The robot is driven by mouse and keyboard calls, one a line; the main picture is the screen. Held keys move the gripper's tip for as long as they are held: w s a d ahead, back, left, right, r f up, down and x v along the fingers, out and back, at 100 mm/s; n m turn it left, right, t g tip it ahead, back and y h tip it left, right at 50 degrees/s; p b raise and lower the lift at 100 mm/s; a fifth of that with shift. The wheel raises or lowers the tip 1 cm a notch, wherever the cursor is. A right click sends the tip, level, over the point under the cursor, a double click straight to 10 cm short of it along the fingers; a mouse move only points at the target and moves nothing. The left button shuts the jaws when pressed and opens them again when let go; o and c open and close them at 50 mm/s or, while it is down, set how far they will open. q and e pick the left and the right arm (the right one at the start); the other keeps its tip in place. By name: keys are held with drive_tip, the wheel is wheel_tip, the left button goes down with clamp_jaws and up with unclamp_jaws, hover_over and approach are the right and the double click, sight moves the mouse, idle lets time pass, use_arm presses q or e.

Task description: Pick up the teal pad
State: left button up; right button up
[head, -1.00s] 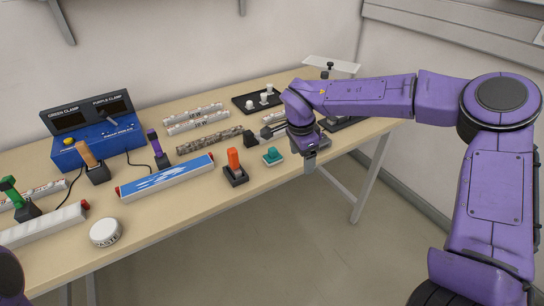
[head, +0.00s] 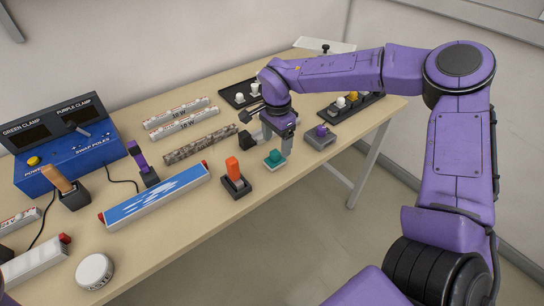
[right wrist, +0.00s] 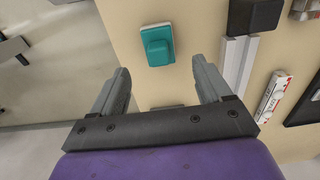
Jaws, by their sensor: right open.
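The teal pad (head: 275,158) is a small teal block on a pale base, lying near the table's front edge in the head view. It also shows whole in the right wrist view (right wrist: 157,46), beyond the fingertips and roughly midway between them. My right gripper (head: 279,146) is open and empty, just behind and above the pad in the head picture. Its two grey fingers (right wrist: 161,68) stand wide apart in the wrist view, and neither appears to touch the pad. My left gripper is not in view.
An orange-handled clamp (head: 235,178) stands left of the pad, and a grey block with a purple knob (head: 320,137) stands right of it. A speckled bar (head: 201,145) and a blue-and-white box (head: 155,195) lie further left. The table's front edge is close to the pad.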

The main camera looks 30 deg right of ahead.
sight(277, 150)
drive_tip(key=shift+s+f, duration=0.1)
drive_tip(key=shift+f, duration=0.4)
drive_tip(key=f, duration=0.2)
drive_tip(key=f+p, duration=0.1)
drive_tip(key=f, duration=0.2)
drive_tip(key=shift+d+f, duration=0.2)
drive_tip(key=shift+f, duration=0.05)
drive_tip(key=c, duration=1.1)
drive_tip(key=shift+c, duration=0.2)
drive_tip(key=shift+r, duration=0.15)
drive_tip(key=shift+w+r, duration=0.2)
drive_tip(key=shift+r, duration=0.15)
drive_tip(key=s+a+r+b, duration=0.3)
drive_tip(key=s+a+r, duration=0.5)
drive_tip(key=s+r, duration=0.3)
drive_tip(key=shift+a+r, duration=0.4)
drive_tip(key=shift+r, duration=0.15)
